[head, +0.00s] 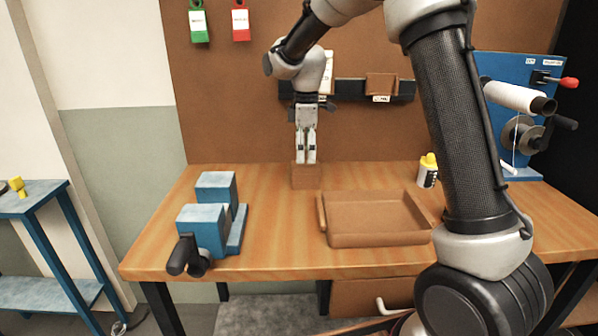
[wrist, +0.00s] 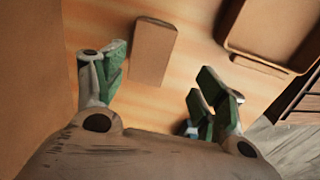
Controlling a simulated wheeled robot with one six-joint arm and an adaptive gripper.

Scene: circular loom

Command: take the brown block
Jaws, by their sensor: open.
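The brown block (head: 306,178) stands on the wooden table near the back board, left of the tray. My gripper (head: 306,161) points down at it, with its fingertips close to the block's top in the head view. In the wrist view my gripper (wrist: 161,62) has its fingers spread apart and nothing between them is gripped. There the block (wrist: 152,55) shows beside the left finger, with a gap to the right finger. Whether a finger touches the block cannot be told.
A brown tray (head: 378,239) lies right of the block; its corner shows in the wrist view (wrist: 232,45). A blue vise (head: 203,232) stands front left. A yellow-capped bottle (head: 428,175) and a blue winding machine (head: 543,105) are at the right. The brown back board (head: 240,110) rises close behind the block.

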